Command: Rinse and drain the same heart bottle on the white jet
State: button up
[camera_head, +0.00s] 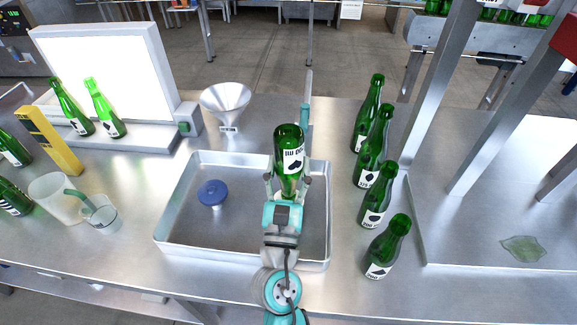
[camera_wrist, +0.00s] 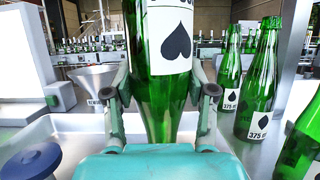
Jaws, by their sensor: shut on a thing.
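A green bottle (camera_head: 289,135) is upside down, base up and neck down, over the steel basin (camera_head: 178,210). My gripper (camera_head: 287,181) is shut on it, one finger on each side. In the wrist view the bottle (camera_wrist: 165,112) fills the middle between my gripper's fingers (camera_wrist: 160,88). Its white label (camera_wrist: 169,38) carries a black mark that looks like a heart turned point up. The bottle's mouth is hidden behind my gripper. A blue round jet (camera_head: 212,192) stands in the basin's left half. I see no white jet; the area below the bottle is hidden.
Several green bottles (camera_head: 374,195) stand in a row right of the basin; those clear in the wrist view bear spades. A steel funnel (camera_head: 226,103) stands behind the basin. A light panel (camera_head: 105,65), a yellow post (camera_head: 48,138) and a clear jug (camera_head: 52,195) are left.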

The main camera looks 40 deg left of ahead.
aim_at(287, 171)
jog(key=shift+r, duration=1.55)
dwell(3.2)
jog(key=shift+s+d+r, duration=0.5)
jog(key=shift+s+r, duration=0.35)
jog(key=shift+r, duration=0.15)
jog(key=shift+s+d+r, duration=0.55)
jog(key=shift+s+r, duration=0.3)
jog(key=shift+r, duration=0.1)
jog(key=shift+s+d+r, duration=0.5)
jog(key=shift+s+r, duration=0.35)
jog(key=shift+r, duration=0.15)
